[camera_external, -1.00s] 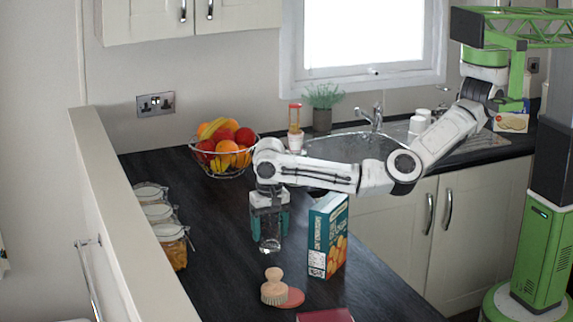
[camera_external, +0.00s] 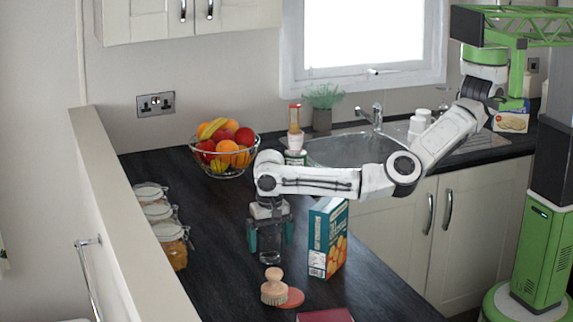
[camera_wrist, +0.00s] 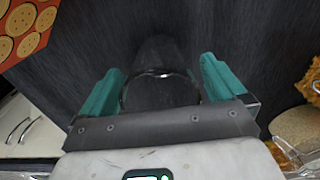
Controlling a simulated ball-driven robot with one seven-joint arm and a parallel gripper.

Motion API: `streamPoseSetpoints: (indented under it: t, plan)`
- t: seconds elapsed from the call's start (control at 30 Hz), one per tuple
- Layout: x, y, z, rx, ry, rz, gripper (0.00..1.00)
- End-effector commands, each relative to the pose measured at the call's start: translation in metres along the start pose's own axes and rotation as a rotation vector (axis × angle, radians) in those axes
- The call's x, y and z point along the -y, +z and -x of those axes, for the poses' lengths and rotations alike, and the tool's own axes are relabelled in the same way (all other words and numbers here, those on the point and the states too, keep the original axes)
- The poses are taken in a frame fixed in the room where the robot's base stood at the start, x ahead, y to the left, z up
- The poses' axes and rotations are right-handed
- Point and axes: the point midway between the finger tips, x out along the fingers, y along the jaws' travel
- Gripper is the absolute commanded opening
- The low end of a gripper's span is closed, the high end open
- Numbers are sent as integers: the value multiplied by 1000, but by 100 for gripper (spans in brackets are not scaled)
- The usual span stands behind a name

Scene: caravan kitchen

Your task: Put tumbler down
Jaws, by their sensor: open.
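The tumbler (camera_external: 269,247) is clear glass and stands upright on the dark worktop (camera_external: 205,255). In the external view my gripper (camera_external: 269,240) points down over it, with one teal finger on each side. In the wrist view the tumbler's round rim (camera_wrist: 160,75) shows between the fingers of my gripper (camera_wrist: 160,88). The gripper is open, and there are gaps between the fingers and the glass.
A teal cracker box (camera_external: 327,238) stands close to the right of my gripper. Glass jars (camera_external: 170,243) line the left edge. A fruit bowl (camera_external: 225,157) stands behind.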

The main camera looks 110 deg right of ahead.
Motion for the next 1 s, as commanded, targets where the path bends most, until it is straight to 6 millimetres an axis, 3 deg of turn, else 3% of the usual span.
streamPoseSetpoints:
  t: [0.27,0.7,1.0]
  plan:
    - [1,0,9,-1,-3,0,98]
    - [1,0,91,-1,-4,0,98]
    - [0,0,121,-1,-1,1,98]
